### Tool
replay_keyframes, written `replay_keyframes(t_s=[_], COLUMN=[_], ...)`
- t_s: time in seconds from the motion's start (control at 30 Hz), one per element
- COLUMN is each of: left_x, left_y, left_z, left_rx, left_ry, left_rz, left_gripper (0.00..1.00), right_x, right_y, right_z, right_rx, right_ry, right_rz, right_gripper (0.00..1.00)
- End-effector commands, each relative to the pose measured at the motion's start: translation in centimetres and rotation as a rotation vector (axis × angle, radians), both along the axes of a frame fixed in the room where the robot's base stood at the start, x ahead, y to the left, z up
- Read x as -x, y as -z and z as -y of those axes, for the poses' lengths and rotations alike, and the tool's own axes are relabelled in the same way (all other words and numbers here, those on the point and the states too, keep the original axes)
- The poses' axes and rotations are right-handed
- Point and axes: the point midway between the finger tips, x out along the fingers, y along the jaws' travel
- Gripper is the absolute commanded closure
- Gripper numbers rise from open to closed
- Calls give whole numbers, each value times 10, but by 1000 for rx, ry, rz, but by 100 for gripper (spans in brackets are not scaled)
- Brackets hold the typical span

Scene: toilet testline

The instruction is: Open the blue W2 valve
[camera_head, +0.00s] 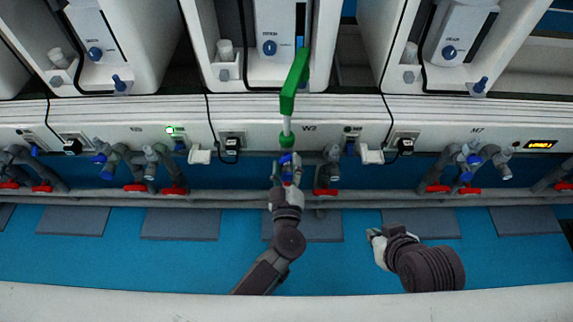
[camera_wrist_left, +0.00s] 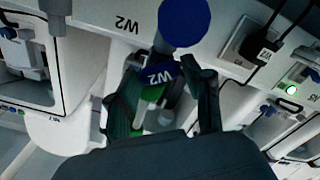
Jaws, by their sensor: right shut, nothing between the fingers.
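The blue W2 valve handle (camera_head: 287,158) is below the W2 panel label in the head view. In the left wrist view its blue tag marked W2 (camera_wrist_left: 161,74) sits between my fingers. My left gripper (camera_head: 286,178) is at this valve, with a finger on each side of the handle; it also shows in the left wrist view (camera_wrist_left: 163,85). The fingers look closed against the handle, though the contact is partly hidden. My right gripper (camera_head: 373,236) is shut and empty, low and to the right of the valve, over the blue floor.
A green piece (camera_head: 294,84) extends upward above the valve. Pipes with red handles (camera_head: 326,191) and other blue valves (camera_head: 469,158) flank it. Black plugs and cables (camera_head: 231,144) hang on the white panel. A large blue disc (camera_wrist_left: 185,20) is close in the wrist view.

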Motion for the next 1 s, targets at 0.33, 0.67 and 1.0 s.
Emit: replay_keyframes(t_s=[0.33, 0.67, 1.0], left_x=[0, 34, 102], left_y=[0, 1, 0], left_z=[0, 0, 0], left_rx=[-1, 0, 0], left_ry=[-1, 0, 1], left_rz=[1, -4, -3], left_gripper=[27, 27, 27], right_x=[0, 1, 0], right_y=[0, 1, 0], right_z=[0, 0, 0], right_rx=[0, 0, -1], right_ry=[0, -1, -1], right_rz=[0, -2, -1], right_gripper=[100, 100, 100])
